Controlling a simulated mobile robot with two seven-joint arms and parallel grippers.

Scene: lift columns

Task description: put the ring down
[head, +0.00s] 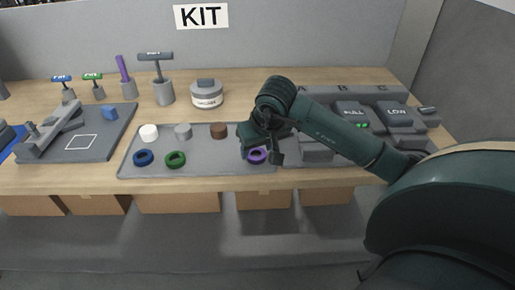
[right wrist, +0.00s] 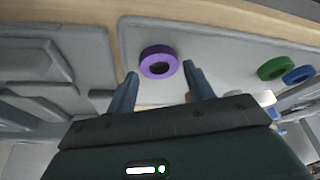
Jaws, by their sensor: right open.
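The purple ring (head: 257,156) lies flat on the right end of the grey tray (head: 200,169), near its front edge. In the right wrist view the ring (right wrist: 158,62) lies just beyond the fingertips, between their lines and clear of both. My right gripper (head: 262,150) is over the tray at the ring and partly hides it in the head view. In the right wrist view the right gripper (right wrist: 157,78) is open, with nothing between its fingers. My left gripper is not in view.
A green ring (head: 175,159) and a blue ring (head: 143,158) lie on the tray's left part. White, grey and brown round pieces (head: 218,130) stand behind them. A grey fixture (head: 355,112) with labelled blocks stands to the right. A wooden strip of table lies in front.

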